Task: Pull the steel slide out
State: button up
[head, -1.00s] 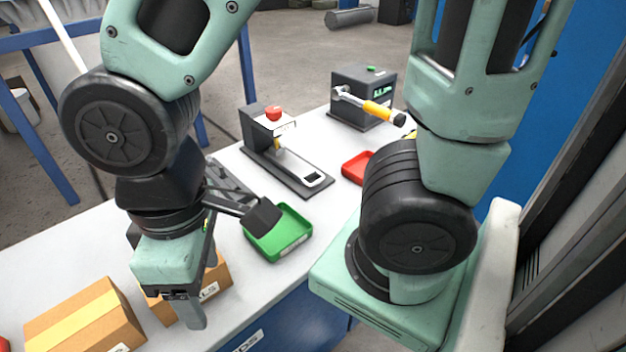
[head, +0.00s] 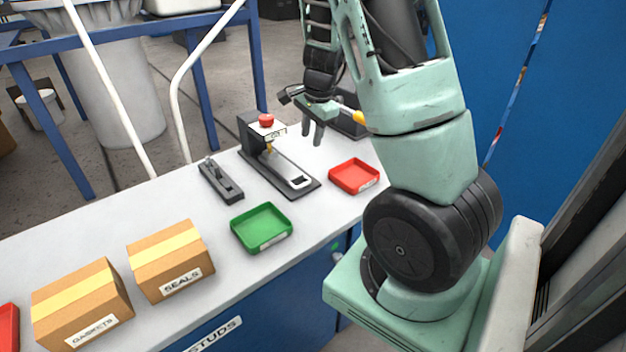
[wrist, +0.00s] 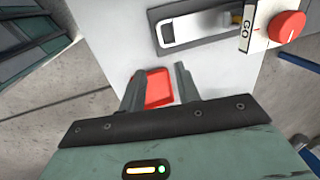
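The steel slide (head: 299,182) lies flat in a black base (head: 279,174), with a rectangular opening at its near end. A small press head with a red knob (head: 266,120) and a "GO" tag stands at the far end of the base. In the wrist view the slide's looped end (wrist: 182,31) shows at the top, left of the red knob (wrist: 287,26). My gripper (head: 313,137) is above the bench, right of the press, with its fingers pointing down. In the wrist view my gripper (wrist: 160,80) has its fingers apart with nothing held between them; it is apart from the slide.
A red tray (head: 354,176) lies right of the base, a green tray (head: 261,228) in front. A grey clamp-like fixture (head: 221,181) stands to the left. Boxes labelled SEALS (head: 170,260) and GASKETS (head: 82,304) are at front left. A yellow-handled device is partly hidden behind my gripper.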

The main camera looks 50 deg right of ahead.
aim_at(306, 185)
jog(key=w+f, duration=0.1)
jog(key=f, duration=0.4)
jog(key=w+f+b, duration=0.1)
jog(key=f, duration=0.5)
jog(key=w+d+f, duration=0.1)
jog(key=f, duration=0.5)
jog(key=shift+w+d, duration=0.1)
grip_shut()
jog(key=shift+b, duration=0.3)
